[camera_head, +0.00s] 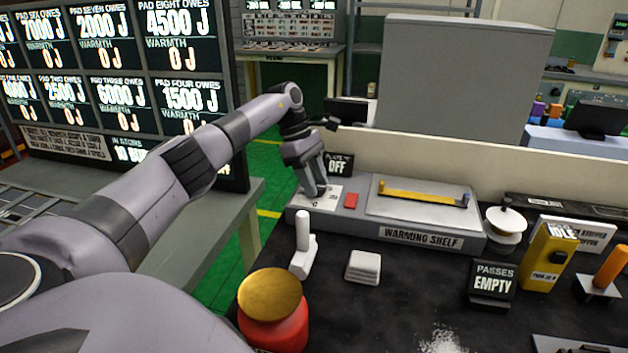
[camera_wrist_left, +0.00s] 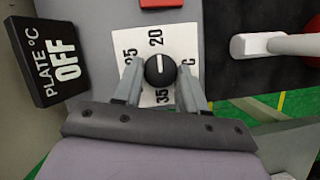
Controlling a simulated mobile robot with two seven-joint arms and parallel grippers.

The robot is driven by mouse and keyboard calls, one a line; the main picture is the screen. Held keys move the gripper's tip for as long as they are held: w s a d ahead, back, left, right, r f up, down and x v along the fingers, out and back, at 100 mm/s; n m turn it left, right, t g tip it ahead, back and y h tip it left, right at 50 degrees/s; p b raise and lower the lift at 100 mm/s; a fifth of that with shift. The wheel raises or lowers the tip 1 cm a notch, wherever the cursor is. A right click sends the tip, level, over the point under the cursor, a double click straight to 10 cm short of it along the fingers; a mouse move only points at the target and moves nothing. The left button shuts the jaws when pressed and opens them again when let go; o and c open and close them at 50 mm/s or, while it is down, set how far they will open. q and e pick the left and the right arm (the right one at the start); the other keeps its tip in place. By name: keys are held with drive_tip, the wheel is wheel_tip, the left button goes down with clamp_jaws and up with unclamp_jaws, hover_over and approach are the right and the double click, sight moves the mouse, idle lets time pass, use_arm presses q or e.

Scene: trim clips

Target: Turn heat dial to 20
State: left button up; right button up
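The heat dial is a small black knob (camera_wrist_left: 160,70) on a white scale card (camera_wrist_left: 155,18). In the left wrist view its white pointer line points up, roughly toward the 20 mark; 25 and 35 also show, and another mark is partly hidden. My left gripper (camera_wrist_left: 161,74) has one finger on each side of the knob, with small gaps visible, so it looks open around it. The plate display (camera_wrist_left: 55,73) reads OFF. My right gripper is not in view.
The warming shelf (camera_head: 420,237) carries a yellow bar (camera_head: 420,196). A red block (camera_head: 351,201) sits right of the dial. A white upright handle (camera_head: 303,240), a white block (camera_head: 363,267) and a red jar (camera_head: 275,325) with a gold lid stand in front.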

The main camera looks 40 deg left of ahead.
use_arm(q)
drive_tip(key=o, duration=0.3)
drive_tip(key=v, duration=0.7)
idle(0.7)
